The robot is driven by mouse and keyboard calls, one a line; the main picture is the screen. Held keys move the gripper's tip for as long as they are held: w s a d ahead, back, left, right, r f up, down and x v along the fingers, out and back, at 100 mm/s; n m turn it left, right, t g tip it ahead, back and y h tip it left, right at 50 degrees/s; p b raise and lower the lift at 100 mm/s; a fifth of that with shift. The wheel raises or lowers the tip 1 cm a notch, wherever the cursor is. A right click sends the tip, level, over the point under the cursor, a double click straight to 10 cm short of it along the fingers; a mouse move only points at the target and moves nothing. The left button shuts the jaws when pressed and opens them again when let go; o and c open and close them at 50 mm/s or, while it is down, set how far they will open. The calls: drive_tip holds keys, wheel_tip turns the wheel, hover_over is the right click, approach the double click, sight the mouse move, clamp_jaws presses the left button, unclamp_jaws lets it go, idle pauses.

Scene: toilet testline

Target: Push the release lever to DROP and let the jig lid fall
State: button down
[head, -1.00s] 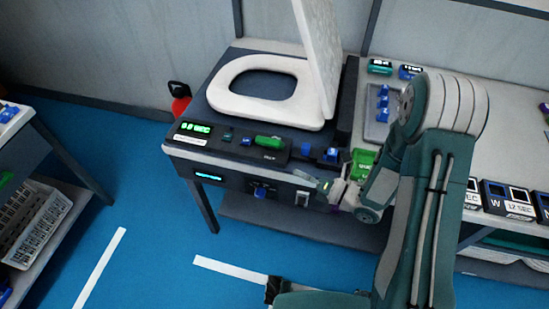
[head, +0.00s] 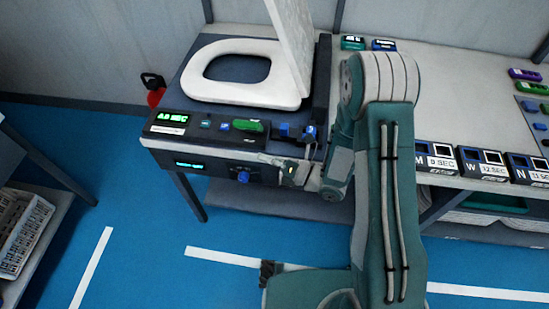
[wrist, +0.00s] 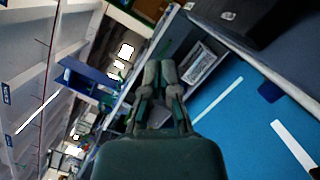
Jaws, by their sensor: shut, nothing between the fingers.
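The jig lid (head: 293,45) stands upright behind the right side of the white seat ring (head: 240,97), which lies on the dark jig. A blue lever-like part (head: 308,133) stands on the console's right end; I cannot tell whether it is the release lever, and no DROP mark is readable. A blue knob (head: 243,177) sits on the console's front face. My gripper (head: 285,171) is shut and empty, close to the front face, right of the knob and below the blue part. Contact cannot be told. In the wrist view, the shut fingers (wrist: 160,72) show without the lid.
A green part (head: 248,126) and a lit green display (head: 171,118) are on the console top. Labelled boxes (head: 480,162) line the bench's front edge at right. A white crate (head: 22,235) is on a shelf at left. The blue floor in front is mostly clear.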

sight(249, 126)
drive_tip(key=w+a+r, duration=0.3)
drive_tip(key=w+a, duration=0.1)
drive_tip(key=shift+w+a, duration=0.2)
drive_tip(key=shift+w, duration=0.1)
